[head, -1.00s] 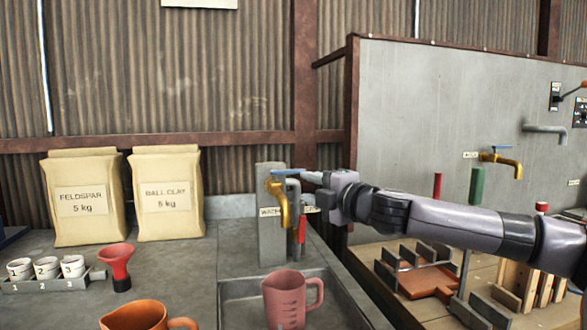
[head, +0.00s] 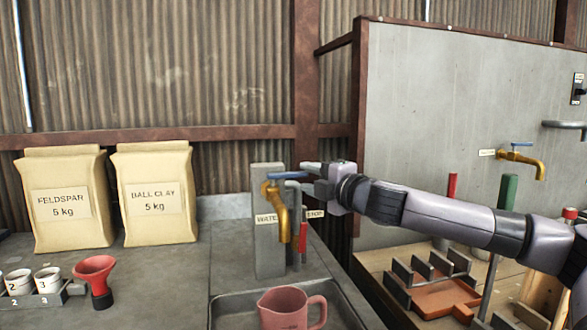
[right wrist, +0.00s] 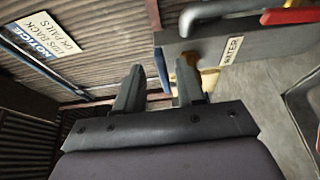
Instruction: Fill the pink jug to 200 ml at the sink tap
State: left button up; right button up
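The pink jug (head: 284,312) stands upright in the sink (head: 222,306), below and slightly in front of the brass tap (head: 283,219); its lower part is cut off by the frame edge. I see no water stream under the spout, and the jug's water level cannot be made out. The tap's blue lever (head: 287,175) points right. My right gripper (head: 305,171) is at the lever's right end; contact cannot be told. My left gripper is not in view.
A red-handled stop lever (head: 303,236) hangs beside the tap post (head: 264,232). A red funnel (head: 96,276), small numbered cups (head: 47,281) and two clay bags (head: 154,195) stand left on the counter. A grey panel with another brass tap (head: 522,158) is at right.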

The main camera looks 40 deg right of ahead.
aim_at(301, 175)
jog(key=shift+w+r+p, duration=0.2)
jog(key=shift+w+p, duration=0.5)
jog(key=shift+w+d+p, duration=0.15)
jog(key=shift+w+p, duration=0.45)
jog(key=shift+w, duration=0.15)
jog(key=shift+w+d+f+p, duration=0.15)
jog(key=shift+w+p, duration=0.55)
jog(key=shift+w, duration=0.95)
jog(key=shift+c, duration=0.3)
grip_shut()
